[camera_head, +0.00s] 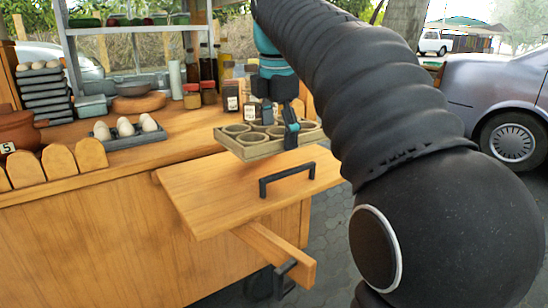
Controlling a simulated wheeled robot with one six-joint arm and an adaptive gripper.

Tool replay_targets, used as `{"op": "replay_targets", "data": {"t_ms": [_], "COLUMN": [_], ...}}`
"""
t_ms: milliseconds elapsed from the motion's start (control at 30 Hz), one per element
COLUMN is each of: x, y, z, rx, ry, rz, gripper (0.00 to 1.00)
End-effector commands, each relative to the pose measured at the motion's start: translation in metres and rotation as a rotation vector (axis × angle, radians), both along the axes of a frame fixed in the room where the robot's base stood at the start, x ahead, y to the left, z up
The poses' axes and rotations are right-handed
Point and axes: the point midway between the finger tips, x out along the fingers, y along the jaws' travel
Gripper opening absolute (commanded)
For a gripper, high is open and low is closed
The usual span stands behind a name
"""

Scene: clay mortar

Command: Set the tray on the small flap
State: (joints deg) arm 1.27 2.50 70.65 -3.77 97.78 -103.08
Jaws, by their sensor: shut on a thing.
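The tray (250,150) is a light wooden holder with several round wells. It is held above the small flap (205,196), and I cannot tell how large the gap between them is. My gripper (277,128) is shut on the tray from above, with a finger at its right part. My arm hides the area right of the tray. The flap is a wooden board sticking out from the cart, with a dark handle (287,178) standing up on it. A wooden support bar (272,252) shows below it.
On the counter left of the flap is a dark tray (138,139) with eggs. Several jars (209,92) stand behind. A brown pot (18,131) and stacked trays (45,93) are at the left. A parked car (500,90) is at the right.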

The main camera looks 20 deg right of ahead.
Motion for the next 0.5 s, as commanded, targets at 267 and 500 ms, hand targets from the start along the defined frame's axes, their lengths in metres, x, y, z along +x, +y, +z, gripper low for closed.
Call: {"op": "replay_targets", "data": {"t_ms": [267,500], "x": [0.053,0.074], "y": [-0.008,-0.01], "z": [-0.033,-0.045], "rx": [0.0,0.0], "ry": [0.002,-0.001], "rz": [-0.005,-0.004], "gripper": [0.49,0.49]}}
